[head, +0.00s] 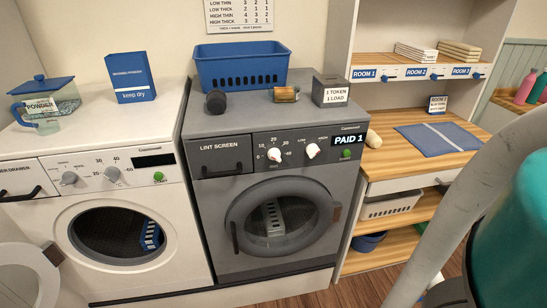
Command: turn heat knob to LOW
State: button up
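The grey dryer (222,180) stands in the middle of the head view, with its round door shut. On its control panel, the white heat knob (312,151) sits between small LOW and HIGH labels. Its pointer is too small to read surely. A second white knob (274,154), with numbers around it, sits to its left. A display (348,135) at the panel's right reads PAID 1, with a green button (347,153) below it. My gripper is not in view; part of my arm crosses the right side.
A white washer (165,190) stands at left with its door (28,275) open. A wooden shelf unit (420,190) stands close at right.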

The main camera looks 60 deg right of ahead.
aim_at(312, 149)
jog(key=z, duration=1.2)
